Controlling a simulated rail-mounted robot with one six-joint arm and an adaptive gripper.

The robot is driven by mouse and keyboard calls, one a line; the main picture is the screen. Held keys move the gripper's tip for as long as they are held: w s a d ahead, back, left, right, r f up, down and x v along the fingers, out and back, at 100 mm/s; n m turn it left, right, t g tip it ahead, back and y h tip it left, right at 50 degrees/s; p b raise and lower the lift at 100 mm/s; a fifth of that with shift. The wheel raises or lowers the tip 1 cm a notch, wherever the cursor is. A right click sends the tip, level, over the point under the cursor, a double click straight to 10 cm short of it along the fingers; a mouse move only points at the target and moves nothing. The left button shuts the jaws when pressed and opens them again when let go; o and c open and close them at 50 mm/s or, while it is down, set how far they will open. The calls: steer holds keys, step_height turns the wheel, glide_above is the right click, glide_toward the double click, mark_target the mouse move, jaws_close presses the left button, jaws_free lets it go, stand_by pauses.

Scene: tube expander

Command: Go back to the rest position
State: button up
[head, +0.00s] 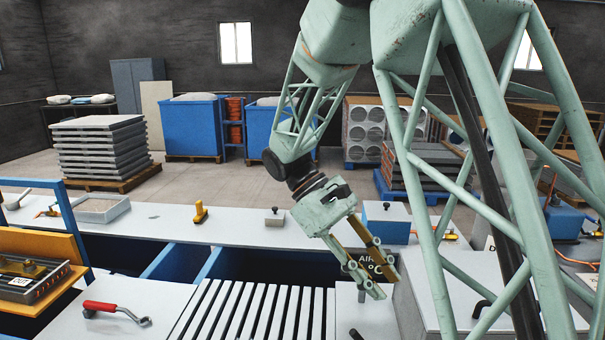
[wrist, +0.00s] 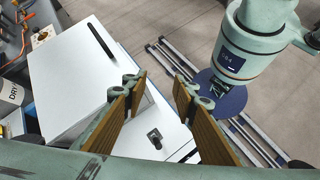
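My gripper (head: 388,286) hangs below my arm over the right part of the workbench, tilted downward. Its two wooden-faced fingers are spread apart with nothing between them. In the wrist view my gripper (wrist: 162,88) also shows its fingers apart, with an empty gap. A small dark knob (wrist: 155,137) on a white surface lies beyond the gap. The fingers do not appear to touch anything.
A white box (wrist: 75,65) with a dark handle is close to my gripper. A slatted top (head: 245,312) and a red-handled tool (head: 105,307) lie to its left. A blue box (head: 386,220) stands behind it. Open floor (head: 225,185) lies beyond the bench.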

steer(key=s+d+r+m+t+y, duration=0.1)
steer(key=s+r+m+t+y, duration=0.1)
steer(key=s, duration=0.7)
steer(key=s+d+r+m+t+y, duration=0.2)
steer(key=s+r, duration=0.4)
steer(key=s, duration=0.4)
steer(key=s+d+r+m+t+y, duration=0.1)
steer(key=s+r+m+t+y, duration=0.2)
steer(key=s, duration=0.6)
steer(key=shift+s+d+r+m+t+y, duration=0.25)
steer(key=shift+r+t+y, duration=0.2)
steer(key=shift+t, duration=0.65)
